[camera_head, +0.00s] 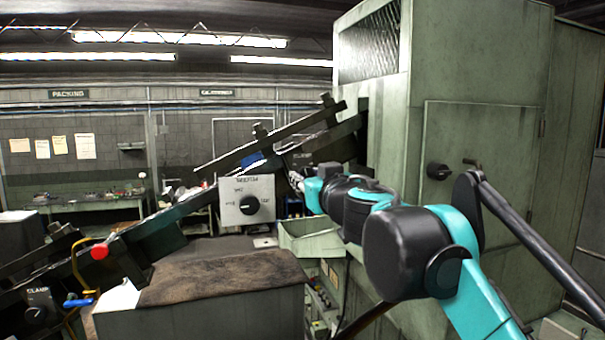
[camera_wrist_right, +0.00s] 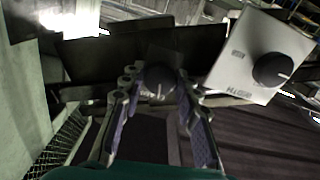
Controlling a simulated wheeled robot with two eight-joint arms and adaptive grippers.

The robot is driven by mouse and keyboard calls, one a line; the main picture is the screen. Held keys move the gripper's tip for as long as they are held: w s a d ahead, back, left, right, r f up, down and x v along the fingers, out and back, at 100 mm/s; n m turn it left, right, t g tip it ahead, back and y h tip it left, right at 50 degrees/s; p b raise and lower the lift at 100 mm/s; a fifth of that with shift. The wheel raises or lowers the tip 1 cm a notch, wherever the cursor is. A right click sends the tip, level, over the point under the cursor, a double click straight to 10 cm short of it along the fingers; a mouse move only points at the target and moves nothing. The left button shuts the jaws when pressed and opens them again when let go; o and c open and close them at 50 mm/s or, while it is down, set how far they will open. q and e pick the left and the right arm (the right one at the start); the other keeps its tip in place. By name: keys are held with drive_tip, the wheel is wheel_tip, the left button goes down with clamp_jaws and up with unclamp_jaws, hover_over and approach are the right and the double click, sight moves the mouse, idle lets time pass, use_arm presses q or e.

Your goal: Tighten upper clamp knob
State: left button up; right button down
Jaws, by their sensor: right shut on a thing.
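The upper clamp knob (camera_wrist_right: 157,82) is round and dark with a pale pointer mark, on a dark plate in the right wrist view. My right gripper (camera_wrist_right: 160,98) is around it, with one finger on each side, shut on the knob. In the head view my right gripper (camera_head: 296,181) reaches in at the upper part of the sloped rail, beside the clamp plate (camera_head: 303,156). The knob is hard to make out there, behind the gripper and arm. My left gripper is not in view.
A grey selector box (camera_head: 232,191) with a black dial stands just left of my right gripper. The sloped dark rail (camera_head: 200,202) runs down to the left, past a red button (camera_head: 99,251) and a lower clamp plate (camera_head: 39,299). A tall green cabinet (camera_head: 470,110) stands at the right.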

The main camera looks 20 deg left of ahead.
drive_tip(key=n+p, duration=0.1)
drive_tip(key=n, duration=0.4)
drive_tip(key=shift+n, duration=0.8)
drive_tip(key=c, duration=1)
unclamp_jaws()
drive_tip(key=shift+o, duration=0.2)
drive_tip(key=v, duration=0.8)
drive_tip(key=shift+w+f+b, duration=0.1)
drive_tip(key=shift+b, duration=0.2)
